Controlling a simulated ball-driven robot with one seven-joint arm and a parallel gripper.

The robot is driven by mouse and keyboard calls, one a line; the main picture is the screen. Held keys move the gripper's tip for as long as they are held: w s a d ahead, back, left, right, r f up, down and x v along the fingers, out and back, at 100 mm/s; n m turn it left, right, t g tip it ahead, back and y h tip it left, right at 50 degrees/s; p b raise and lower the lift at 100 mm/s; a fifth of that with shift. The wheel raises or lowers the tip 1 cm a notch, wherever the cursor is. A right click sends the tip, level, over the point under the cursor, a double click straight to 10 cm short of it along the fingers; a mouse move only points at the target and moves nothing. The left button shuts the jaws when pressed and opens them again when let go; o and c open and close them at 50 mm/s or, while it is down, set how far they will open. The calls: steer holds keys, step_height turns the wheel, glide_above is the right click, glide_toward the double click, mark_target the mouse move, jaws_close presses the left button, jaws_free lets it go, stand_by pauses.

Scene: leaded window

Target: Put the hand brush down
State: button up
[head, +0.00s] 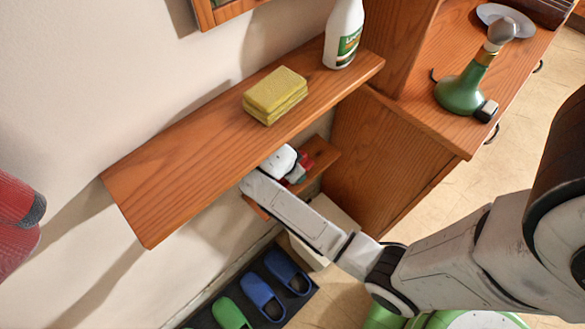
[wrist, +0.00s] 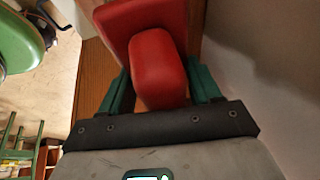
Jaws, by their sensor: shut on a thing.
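The red hand brush (wrist: 158,62) fills the top middle of the wrist view, its rounded red handle between the green fingers of my gripper (wrist: 161,84). My gripper is shut on it. In the head view a bit of the red brush (head: 297,173) shows beside my white wrist, just over a small lower wooden shelf (head: 322,152). The upper shelf and my own arm hide most of the brush and the fingers there. I cannot tell whether the brush touches the lower shelf.
The long upper shelf (head: 190,150) hangs close above my gripper, with a yellow sponge (head: 275,94) and a white bottle (head: 344,35) on it. A wooden cabinet (head: 385,150) stands right of the lower shelf. Blue and green slippers (head: 262,297) lie on a dark mat below.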

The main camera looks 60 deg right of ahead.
steer(key=shift+f, duration=0.1)
steer(key=o, duration=1.1)
steer(key=shift+p+v, duration=0.3)
steer(key=shift+v, duration=3.6)
steer(key=shift+d, duration=0.1)
